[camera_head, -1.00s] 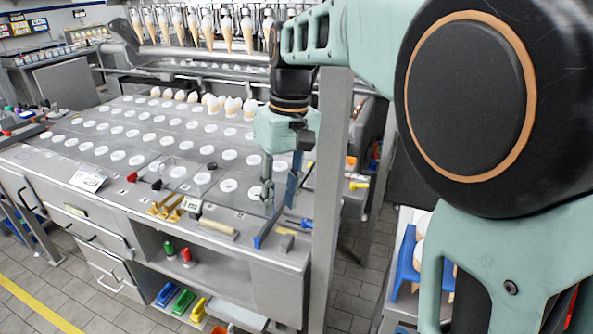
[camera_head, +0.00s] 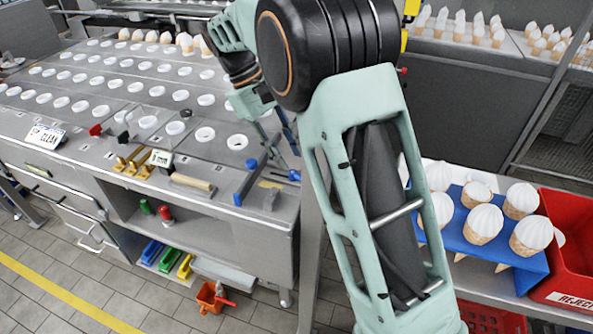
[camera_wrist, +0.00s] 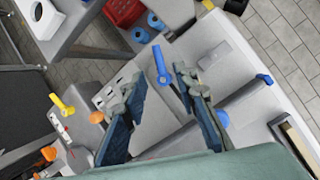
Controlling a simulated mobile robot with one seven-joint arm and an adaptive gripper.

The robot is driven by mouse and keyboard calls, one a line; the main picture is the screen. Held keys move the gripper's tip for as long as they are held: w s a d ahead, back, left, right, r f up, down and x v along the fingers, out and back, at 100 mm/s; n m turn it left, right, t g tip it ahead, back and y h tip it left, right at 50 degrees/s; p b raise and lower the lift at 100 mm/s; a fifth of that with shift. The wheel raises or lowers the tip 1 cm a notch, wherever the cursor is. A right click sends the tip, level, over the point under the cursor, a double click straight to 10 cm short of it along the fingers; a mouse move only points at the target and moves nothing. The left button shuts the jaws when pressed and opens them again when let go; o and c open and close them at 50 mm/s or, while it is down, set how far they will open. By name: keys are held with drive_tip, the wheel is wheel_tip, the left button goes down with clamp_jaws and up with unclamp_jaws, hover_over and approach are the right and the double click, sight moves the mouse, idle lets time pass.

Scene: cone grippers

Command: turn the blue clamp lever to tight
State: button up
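The blue clamp lever (camera_wrist: 161,65) lies on the grey worktop in the wrist view, with a round end and a narrow arm. In the head view, a small blue piece that looks like the same lever (camera_head: 289,175) shows near the table's right end. My gripper (camera_wrist: 158,84) is open and empty, its two fingers spread on either side of the line to the lever. The lever's round end lies just beyond the fingertips, and I see no contact. In the head view my gripper (camera_head: 279,138) hangs over the table's right end, partly hidden by my arm.
A grey bar with blue ends (camera_head: 246,184) lies left of the lever. A yellow lever (camera_wrist: 62,104) stands at the wrist view's left. A blue cone stand (camera_head: 478,258) and a red reject bin (camera_head: 570,270) are at the right. A post stands beside the table.

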sight(297, 176)
drive_tip(key=x, duration=0.5)
drive_tip(key=shift+d+f, duration=0.15)
drive_tip(key=shift+f, duration=0.2)
clamp_jaws()
